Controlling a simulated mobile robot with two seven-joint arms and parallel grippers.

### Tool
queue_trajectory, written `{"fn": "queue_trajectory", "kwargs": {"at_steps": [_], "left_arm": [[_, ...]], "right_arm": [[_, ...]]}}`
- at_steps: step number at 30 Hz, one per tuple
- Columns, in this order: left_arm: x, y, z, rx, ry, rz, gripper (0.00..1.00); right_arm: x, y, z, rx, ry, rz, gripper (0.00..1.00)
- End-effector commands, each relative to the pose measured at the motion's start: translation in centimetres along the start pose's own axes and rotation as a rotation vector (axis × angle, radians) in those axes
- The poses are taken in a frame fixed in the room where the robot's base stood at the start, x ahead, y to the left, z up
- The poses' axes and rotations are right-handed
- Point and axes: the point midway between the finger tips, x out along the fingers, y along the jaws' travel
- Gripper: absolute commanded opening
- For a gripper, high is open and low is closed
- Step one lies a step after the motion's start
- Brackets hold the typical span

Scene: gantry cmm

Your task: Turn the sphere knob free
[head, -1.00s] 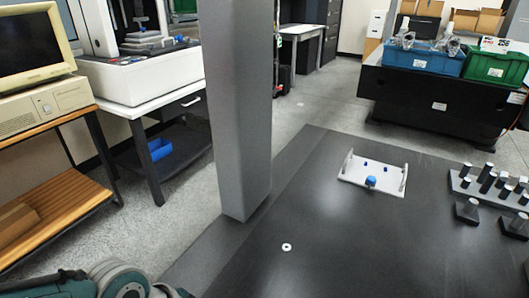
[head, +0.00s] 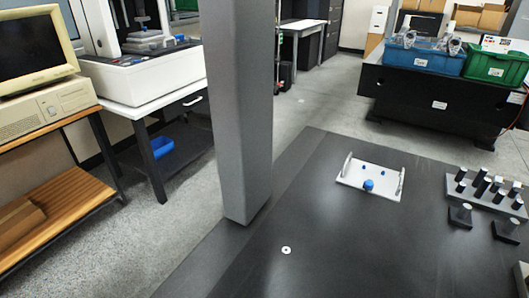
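A white tray (head: 352,187) with two raised end handles lies on the dark table. A larger blue rounded piece (head: 368,185) sits at its front edge, and two small blue pieces (head: 365,167) are farther back on it. The larger blue piece may be the sphere knob, but it is too small to tell how it is fastened. Neither of my grippers is in view.
A grey column (head: 240,120) stands at the table's left edge. A small white ring (head: 286,250) lies on the table (head: 330,240). A grey block with several dark pegs (head: 485,188) and two separate pegged blocks (head: 461,216) stand at right. The table's middle is clear.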

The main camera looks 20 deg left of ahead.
Motion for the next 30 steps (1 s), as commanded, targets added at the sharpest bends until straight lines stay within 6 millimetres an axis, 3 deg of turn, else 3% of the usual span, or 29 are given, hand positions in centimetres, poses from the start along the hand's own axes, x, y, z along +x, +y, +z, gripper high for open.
{"fn": "queue_trajectory", "kwargs": {"at_steps": [15,16,24,30], "left_arm": [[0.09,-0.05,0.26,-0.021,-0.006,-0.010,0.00],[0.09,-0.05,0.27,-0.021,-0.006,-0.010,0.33],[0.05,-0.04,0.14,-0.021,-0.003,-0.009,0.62],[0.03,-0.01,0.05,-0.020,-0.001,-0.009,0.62]], "right_arm": [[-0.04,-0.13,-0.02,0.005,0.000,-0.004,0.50],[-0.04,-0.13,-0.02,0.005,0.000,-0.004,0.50],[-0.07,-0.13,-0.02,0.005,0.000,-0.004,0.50],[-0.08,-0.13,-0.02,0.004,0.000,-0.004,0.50]]}}
